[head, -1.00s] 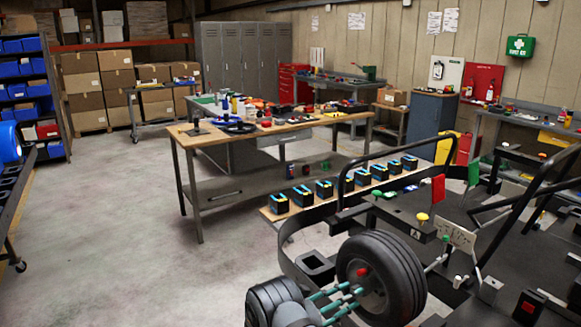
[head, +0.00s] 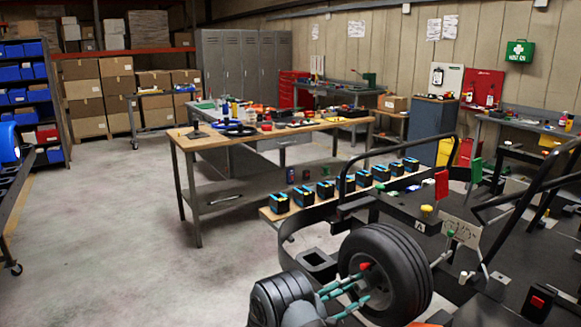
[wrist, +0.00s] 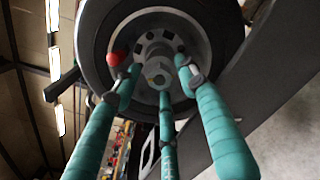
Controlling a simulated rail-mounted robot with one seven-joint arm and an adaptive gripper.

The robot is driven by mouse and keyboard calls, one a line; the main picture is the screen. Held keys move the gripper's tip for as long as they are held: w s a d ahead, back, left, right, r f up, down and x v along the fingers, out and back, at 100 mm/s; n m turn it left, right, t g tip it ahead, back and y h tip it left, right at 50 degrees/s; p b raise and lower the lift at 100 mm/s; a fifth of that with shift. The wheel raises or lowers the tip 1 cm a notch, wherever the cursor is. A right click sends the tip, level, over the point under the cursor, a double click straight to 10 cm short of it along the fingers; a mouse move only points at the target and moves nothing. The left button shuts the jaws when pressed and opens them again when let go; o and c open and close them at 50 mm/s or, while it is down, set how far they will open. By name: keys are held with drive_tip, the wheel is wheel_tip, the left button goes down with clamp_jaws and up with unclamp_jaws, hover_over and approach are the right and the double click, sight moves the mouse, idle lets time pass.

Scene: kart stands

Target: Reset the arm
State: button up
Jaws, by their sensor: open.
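My gripper (head: 362,288) has teal fingers and is at the bottom centre of the head view, in front of the kart's black wheel (head: 402,262). In the wrist view my gripper's fingers (wrist: 155,75) are spread apart, with nothing visible held between them. The wheel (wrist: 222,25) fills the upper middle there, with its grey hub and bolts beyond the fingertips. A red piece (wrist: 114,58) shows near the left fingertip. I cannot tell whether the fingertips touch the wheel.
The kart's black frame (head: 440,140) with raised bars stands at right. A low bench (head: 268,213) carries a row of black-and-blue batteries (head: 325,191). A cluttered wooden worktable (head: 210,143) stands behind. The floor (head: 110,240) at left is open.

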drive_tip(key=m+b, duration=0.1)
drive_tip(key=m, duration=0.1)
drive_tip(key=m+b, duration=0.1)
drive_tip(key=m, duration=0.1)
drive_tip(key=m+b, duration=0.2)
drive_tip(key=shift+f, duration=0.3)
drive_tip(key=m, duration=0.1)
drive_tip(key=m+b, duration=0.1)
drive_tip(key=m, duration=0.1)
drive_tip(key=m+b, duration=0.1)
drive_tip(key=shift+r+m, duration=0.25)
drive_tip(key=shift+m, duration=0.05)
drive_tip(key=shift+r+m+b, duration=0.1)
drive_tip(key=shift+m+b, duration=0.3)
drive_tip(key=shift+b, duration=0.05)
